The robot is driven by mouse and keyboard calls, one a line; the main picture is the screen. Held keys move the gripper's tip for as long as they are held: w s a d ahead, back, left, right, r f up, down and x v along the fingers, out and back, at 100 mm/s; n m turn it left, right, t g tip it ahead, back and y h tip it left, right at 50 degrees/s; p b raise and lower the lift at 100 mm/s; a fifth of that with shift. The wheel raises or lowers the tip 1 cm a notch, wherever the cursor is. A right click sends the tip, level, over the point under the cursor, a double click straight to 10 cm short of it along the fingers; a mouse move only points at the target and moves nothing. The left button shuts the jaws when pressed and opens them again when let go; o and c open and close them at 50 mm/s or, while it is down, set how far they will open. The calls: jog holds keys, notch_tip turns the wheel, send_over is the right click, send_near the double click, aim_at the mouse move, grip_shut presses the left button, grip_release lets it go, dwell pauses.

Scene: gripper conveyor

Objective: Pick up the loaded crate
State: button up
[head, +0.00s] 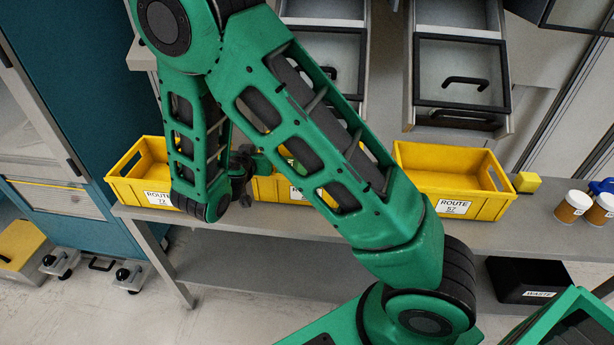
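Three yellow crates stand in a row on the grey bench. The left crate (128,190), labelled ROUTE 72, and the right crate (440,203), labelled ROUTE 57, show no contents in their visible parts. The middle crate (266,188) is mostly hidden behind my green arm, with only pieces of its front and label showing. I cannot tell what is in it. My gripper (246,197) is partly hidden at the left end of the middle crate. Its fingers are too small and dark to tell open from shut, or whether they touch the crate.
A yellow block (527,182), two white-and-brown jars (572,207) and a blue object (601,187) are right of the crates. Drawers (462,75) stand open behind and above the bench (350,238). A black WASTE bin (527,279) sits below.

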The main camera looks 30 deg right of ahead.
jog(key=shift+w+d+f, duration=0.1)
jog(key=shift+w+d, duration=0.05)
grip_shut()
dwell(1.4)
